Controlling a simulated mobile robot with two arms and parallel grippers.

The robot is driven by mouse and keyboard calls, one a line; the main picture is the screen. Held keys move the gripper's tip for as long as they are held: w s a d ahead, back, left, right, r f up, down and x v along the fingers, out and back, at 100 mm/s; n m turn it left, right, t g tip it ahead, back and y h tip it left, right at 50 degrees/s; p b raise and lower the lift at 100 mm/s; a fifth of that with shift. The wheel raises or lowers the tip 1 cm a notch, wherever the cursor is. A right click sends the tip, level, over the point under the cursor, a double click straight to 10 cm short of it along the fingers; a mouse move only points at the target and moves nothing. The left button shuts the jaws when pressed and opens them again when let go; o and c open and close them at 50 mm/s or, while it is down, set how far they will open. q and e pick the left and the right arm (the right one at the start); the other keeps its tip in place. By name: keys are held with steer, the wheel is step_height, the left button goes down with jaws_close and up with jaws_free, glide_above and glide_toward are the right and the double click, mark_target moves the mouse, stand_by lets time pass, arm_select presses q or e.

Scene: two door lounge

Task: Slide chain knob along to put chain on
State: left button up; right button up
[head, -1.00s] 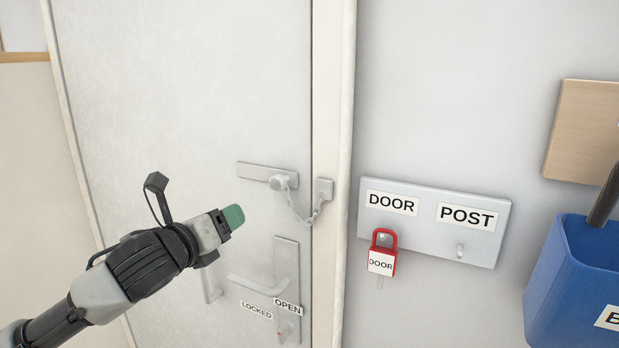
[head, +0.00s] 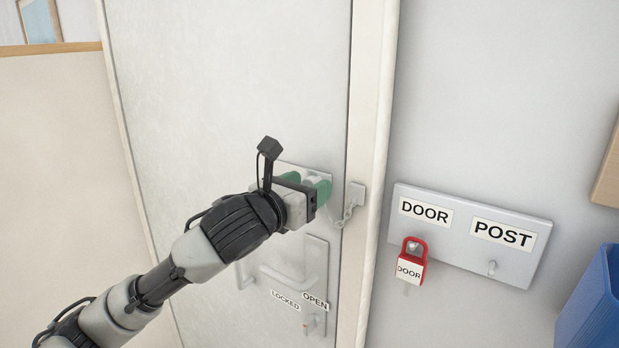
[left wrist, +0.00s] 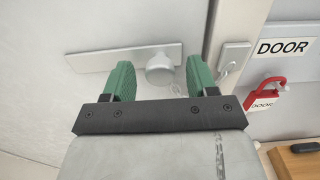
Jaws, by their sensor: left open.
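The chain knob (left wrist: 160,69) is a round grey knob at the right end of a flat slide plate (left wrist: 90,61) on the door. In the left wrist view it lies between the two green fingers of my left gripper (left wrist: 158,78), which is open, with the knob closer to the right finger. I cannot tell if either finger touches it. In the head view my left gripper (head: 307,186) covers most of the knob and plate. The chain (head: 347,210) hangs from a bracket (head: 356,193) on the door frame; its knob end is hidden. My right gripper is not in view.
Below are the door handle (head: 290,276) and a lock with LOCKED and OPEN labels (head: 313,301). To the right, a key board (head: 425,237) holds a red DOOR tag (head: 411,262). A blue bin (head: 596,305) is at the right edge.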

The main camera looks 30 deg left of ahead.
arm_select(q)
steer(key=shift+w+d, duration=0.1)
steer(key=shift+w, duration=0.4)
steer(key=shift+c, duration=0.2)
